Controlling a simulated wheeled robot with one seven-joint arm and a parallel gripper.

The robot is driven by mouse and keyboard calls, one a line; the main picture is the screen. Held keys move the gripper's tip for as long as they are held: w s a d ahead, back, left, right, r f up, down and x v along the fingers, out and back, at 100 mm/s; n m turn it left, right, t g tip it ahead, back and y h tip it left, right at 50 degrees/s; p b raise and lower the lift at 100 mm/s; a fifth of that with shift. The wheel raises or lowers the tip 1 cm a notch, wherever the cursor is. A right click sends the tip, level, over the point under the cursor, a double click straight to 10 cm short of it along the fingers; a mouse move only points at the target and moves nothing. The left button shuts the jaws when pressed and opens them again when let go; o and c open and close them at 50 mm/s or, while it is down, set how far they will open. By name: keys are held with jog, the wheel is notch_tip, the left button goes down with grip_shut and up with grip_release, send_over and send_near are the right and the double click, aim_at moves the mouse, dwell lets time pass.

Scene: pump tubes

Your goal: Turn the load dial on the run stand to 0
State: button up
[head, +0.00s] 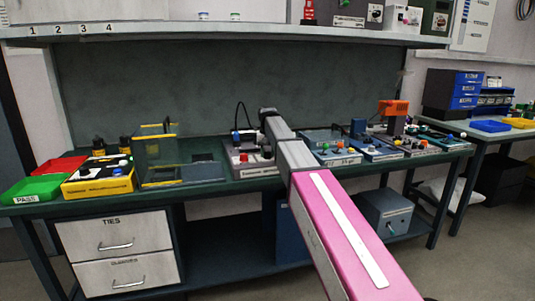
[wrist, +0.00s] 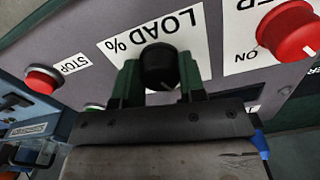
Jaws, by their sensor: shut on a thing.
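The run stand (head: 250,160) is a grey box on the bench, partly hidden behind my arm in the head view. In the wrist view its panel (wrist: 90,42) shows upside down. The black load dial (wrist: 158,66) sits below the label "LOAD %", with a pale pointer line on its lower part. My gripper (wrist: 160,82) has its two green fingers on either side of the dial, shut on it. The number the dial points to cannot be read. In the head view my gripper is hidden behind my arm.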

aim_at(267, 152)
jog(key=shift+n, duration=2.1)
jog(key=o, duration=0.9)
jog(key=shift+r, duration=0.1)
notch_tip(267, 152, up, 11)
jog(key=shift+f, duration=0.2)
